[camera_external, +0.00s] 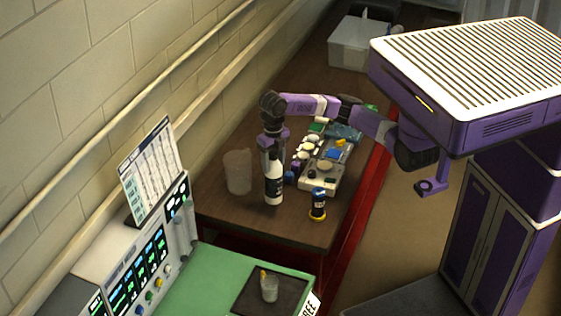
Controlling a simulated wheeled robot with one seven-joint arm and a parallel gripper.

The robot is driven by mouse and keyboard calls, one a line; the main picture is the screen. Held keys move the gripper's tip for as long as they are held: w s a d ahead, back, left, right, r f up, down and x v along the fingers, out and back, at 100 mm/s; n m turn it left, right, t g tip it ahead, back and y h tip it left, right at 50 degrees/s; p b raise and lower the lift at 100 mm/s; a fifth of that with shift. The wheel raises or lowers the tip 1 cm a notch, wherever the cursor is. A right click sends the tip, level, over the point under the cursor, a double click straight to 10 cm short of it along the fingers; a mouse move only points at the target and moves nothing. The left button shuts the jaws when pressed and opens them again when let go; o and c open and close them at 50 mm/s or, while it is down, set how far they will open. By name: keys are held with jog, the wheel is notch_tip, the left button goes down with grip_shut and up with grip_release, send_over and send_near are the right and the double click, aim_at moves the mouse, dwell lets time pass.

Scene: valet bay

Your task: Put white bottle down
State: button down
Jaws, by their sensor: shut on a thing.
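The white bottle (274,190) has a white neck and a dark label and stands upright at the near part of the brown table (215,212). My gripper (274,153) points down from above and is shut on the upper part of the bottle. The fingers are small here and partly hidden by the bottle. The bottle's base looks to be at or very near the table top; I cannot tell whether it touches.
A translucent beaker (238,172) stands just left of the bottle. A dark blue and yellow jar (318,204) stands to its right. A grey tray (322,178) with several small items lies behind. A white box (347,45) is at the far end. Bare table lies in front.

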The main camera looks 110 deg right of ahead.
aim_at(273, 152)
jog(key=shift+f, duration=3.25)
jog(key=shift+c, duration=2.4)
grip_release()
jog(key=shift+f, duration=0.1)
notch_tip(273, 152, up, 12)
jog(key=shift+r, duration=0.2)
